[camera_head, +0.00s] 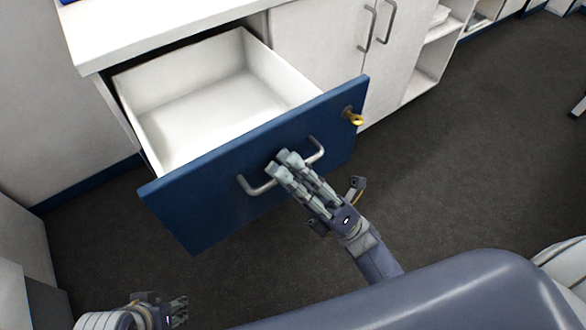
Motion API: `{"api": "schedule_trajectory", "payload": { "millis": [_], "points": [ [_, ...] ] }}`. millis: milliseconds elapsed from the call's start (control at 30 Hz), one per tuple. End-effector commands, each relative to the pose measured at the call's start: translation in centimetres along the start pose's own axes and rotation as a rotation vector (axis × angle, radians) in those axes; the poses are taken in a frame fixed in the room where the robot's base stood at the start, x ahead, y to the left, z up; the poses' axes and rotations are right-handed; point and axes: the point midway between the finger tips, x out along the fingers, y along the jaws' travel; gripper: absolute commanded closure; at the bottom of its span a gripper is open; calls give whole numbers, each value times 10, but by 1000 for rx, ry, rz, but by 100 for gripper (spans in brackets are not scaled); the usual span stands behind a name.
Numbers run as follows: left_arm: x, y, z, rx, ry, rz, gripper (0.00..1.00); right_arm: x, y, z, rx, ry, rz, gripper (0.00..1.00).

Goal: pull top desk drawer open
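The top desk drawer (200,197) has a blue front and a white inside. It stands pulled well out of the white desk, and its inside (205,110) looks empty. A grey bar handle (256,188) crosses its front. My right gripper (284,164) is at the middle of this handle, with its long fingers lying over the bar. The fingers hide the middle of the handle, and whether they close around it does not show. My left gripper (176,311) is low at the bottom left, away from the drawer. Its finger opening is too small to judge.
A gold key (353,117) sticks out of the drawer front's right end. The white desk top (150,27) lies above the drawer. White cabinet doors (318,38) and open shelves (433,65) stand to the right. Dark floor (475,150) is clear at right.

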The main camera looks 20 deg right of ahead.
Motion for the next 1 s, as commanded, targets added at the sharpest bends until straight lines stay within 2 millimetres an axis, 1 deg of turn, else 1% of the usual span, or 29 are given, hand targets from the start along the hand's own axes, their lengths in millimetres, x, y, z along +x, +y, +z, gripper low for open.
{"api": "schedule_trajectory", "payload": {
  "millis": [67,167,267,500,600,700,800,1000],
  "points": [
    [0,0,0,-1,1,1,60,-3,0,0,0,0,-1,82],
    [0,0,0,-1,0,1,60,-13,-1,0,1,0,-3,82],
    [0,0,0,0,0,0,60,-31,-1,0,2,0,-5,82],
    [0,0,0,0,0,0,60,-83,-1,0,1,0,-5,82],
    [0,0,0,0,-1,0,60,-100,-1,0,0,-2,-4,82],
    [0,0,0,0,-1,0,60,-112,-1,0,0,-1,-3,82],
    [0,0,0,0,-1,0,60,-118,0,0,0,0,-2,82],
    [0,0,0,0,-1,0,60,-121,0,0,-1,0,0,82]
  ]
}}
